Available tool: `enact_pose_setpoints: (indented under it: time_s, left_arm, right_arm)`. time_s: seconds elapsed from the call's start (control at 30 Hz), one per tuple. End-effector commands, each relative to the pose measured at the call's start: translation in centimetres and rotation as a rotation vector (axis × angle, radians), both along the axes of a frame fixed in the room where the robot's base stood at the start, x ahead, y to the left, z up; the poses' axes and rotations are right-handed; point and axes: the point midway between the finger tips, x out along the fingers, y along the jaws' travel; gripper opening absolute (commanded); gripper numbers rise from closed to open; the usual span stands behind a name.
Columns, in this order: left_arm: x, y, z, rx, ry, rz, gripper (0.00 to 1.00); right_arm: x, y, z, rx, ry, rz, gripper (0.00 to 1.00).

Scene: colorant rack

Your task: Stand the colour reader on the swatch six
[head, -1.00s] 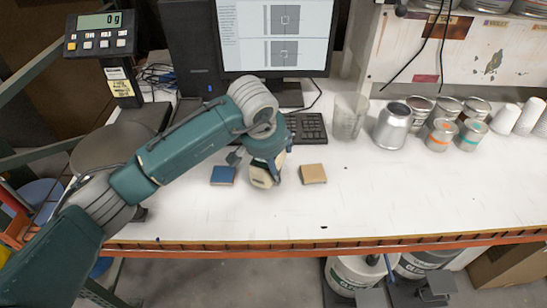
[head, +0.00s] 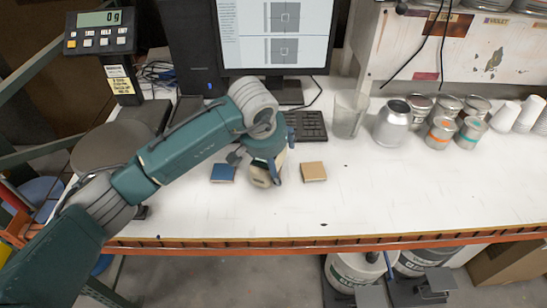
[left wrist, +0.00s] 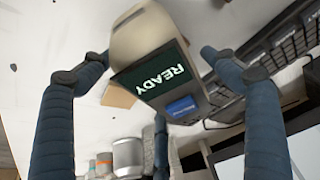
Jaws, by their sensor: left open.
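The colour reader (head: 259,177) is a small beige device at the middle of the table, between the two swatches. In the left wrist view the reader (left wrist: 150,62) shows a dark screen reading READY and a blue button. My left gripper (head: 262,165) is open above and around it, its dark fingers apart on either side. The gripper and arm hide much of the reader in the head view. A blue swatch (head: 223,173) lies to its left and a tan swatch (head: 313,171) to its right. No number is readable on either. My right gripper is not in view.
A keyboard (head: 306,126) and monitor (head: 275,35) stand behind. A clear beaker (head: 349,113), a silver can (head: 392,124) and several small tins (head: 440,133) stand at the back right. A scale display (head: 100,33) is at the left. The front right table is clear.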

Motion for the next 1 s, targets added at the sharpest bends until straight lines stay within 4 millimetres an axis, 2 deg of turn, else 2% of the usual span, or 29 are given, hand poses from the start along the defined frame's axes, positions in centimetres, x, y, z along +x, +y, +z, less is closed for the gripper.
enact_pose_setpoints:
  time_s: [0.4, 0.53, 0.7, 1.0]
  left_arm:
    - [-2.8, 1.2, 7.7, -0.001, -0.008, -0.001, 0.86]
    - [-3.5, 1.5, 9.6, -0.001, -0.006, -0.001, 0.86]
    - [-4.0, 1.7, 10.9, -0.001, -0.004, 0.000, 0.86]
    - [-4.1, 1.7, 11.1, -0.001, -0.002, 0.000, 0.86]
  right_arm:
    - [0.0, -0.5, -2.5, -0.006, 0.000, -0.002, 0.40]
    - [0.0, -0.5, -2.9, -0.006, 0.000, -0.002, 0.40]
    - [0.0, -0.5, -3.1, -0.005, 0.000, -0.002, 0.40]
    - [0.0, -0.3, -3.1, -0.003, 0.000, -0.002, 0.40]
